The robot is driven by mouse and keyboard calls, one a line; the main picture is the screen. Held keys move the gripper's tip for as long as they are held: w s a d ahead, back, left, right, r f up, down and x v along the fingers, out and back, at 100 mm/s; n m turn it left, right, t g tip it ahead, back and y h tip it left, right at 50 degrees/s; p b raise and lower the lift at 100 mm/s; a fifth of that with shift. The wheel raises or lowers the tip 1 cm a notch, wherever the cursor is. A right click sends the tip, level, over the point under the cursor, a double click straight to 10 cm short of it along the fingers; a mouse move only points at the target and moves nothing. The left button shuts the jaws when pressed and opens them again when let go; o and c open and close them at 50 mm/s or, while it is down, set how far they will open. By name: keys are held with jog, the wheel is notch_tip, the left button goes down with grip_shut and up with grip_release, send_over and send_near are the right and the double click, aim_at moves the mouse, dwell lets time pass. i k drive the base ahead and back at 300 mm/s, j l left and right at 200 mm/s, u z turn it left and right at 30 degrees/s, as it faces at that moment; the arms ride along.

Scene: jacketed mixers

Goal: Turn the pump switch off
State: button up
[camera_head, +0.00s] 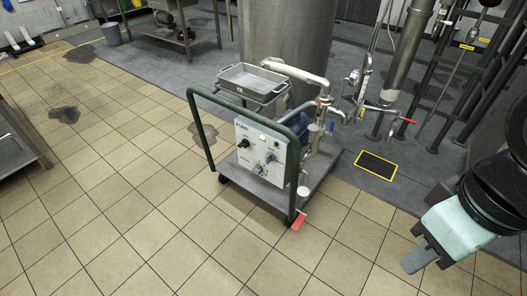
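The pump cart (211,134) stands in the middle of the view, with a green tubular handle and a flat base. Its white control box (248,160) carries lettering at the top left that seems to read PUMP. A black knob (243,143) is on the left of the panel, and another dark knob (268,158) is to its right. Which one is the pump switch, and its setting, are too small to tell. My gripper (422,258) is at the lower right, well apart from the cart. Its dark fingertips point down and left; the gap between them is not clear.
A metal tray (252,80) sits atop the cart. A red pedal (298,222) sticks out at its front corner. A large steel tank (286,40) and pipes stand behind. A yellow-edged floor drain (376,168) lies to the right. Tiled floor in front is clear, with dark wet patches at left.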

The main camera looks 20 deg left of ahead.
aim_at(245, 144)
jog(key=i+u, duration=0.1)
jog(key=u, duration=0.8)
jog(key=i+u, duration=0.15)
jog(key=u, duration=0.25)
jog(key=l+u, duration=0.1)
jog(key=u, duration=0.35)
jog(key=i+l+u, duration=0.1)
jog(key=u, duration=0.35)
